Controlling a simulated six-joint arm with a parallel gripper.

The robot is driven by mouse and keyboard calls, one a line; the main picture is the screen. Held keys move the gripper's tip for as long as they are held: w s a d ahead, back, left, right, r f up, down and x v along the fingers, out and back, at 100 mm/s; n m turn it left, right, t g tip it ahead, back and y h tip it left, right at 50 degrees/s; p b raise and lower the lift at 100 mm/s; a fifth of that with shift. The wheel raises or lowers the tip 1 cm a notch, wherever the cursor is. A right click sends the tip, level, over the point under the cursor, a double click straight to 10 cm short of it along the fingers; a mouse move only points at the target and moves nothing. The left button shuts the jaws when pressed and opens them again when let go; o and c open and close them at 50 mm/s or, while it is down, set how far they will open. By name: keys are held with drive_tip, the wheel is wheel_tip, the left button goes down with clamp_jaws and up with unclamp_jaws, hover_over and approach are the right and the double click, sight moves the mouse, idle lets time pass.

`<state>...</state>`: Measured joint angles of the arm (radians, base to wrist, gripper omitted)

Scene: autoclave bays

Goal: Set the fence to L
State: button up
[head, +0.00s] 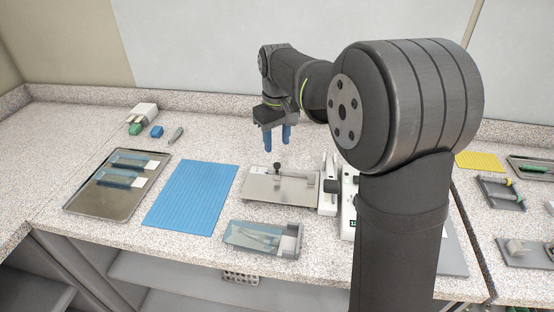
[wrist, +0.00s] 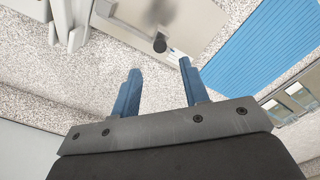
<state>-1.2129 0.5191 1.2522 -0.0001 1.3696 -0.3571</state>
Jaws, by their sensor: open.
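A metal plate (head: 262,190) lies in front of the back wall, at the left of a white machine (head: 329,200). A fence bar (head: 296,174) with a dark upright knob (head: 277,167) stands on it. In the wrist view the round knob (wrist: 160,46) shows at the edge of the plate (wrist: 200,14), beyond my fingertips. My gripper (head: 277,140) has blue fingers pointing down, apart and empty, above and behind the plate. It also shows in the wrist view (wrist: 159,68). No L mark is legible, and my arm hides part of the machine.
A blue mat (head: 190,198) and a metal tray (head: 110,207) with pouches lie at the left. A white box (head: 144,111) and small items stand at the back left.

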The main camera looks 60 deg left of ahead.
sight(277, 163)
wheel_tip(277, 163, down, 7)
drive_tip(key=shift+f, duration=0.15)
clamp_jaws()
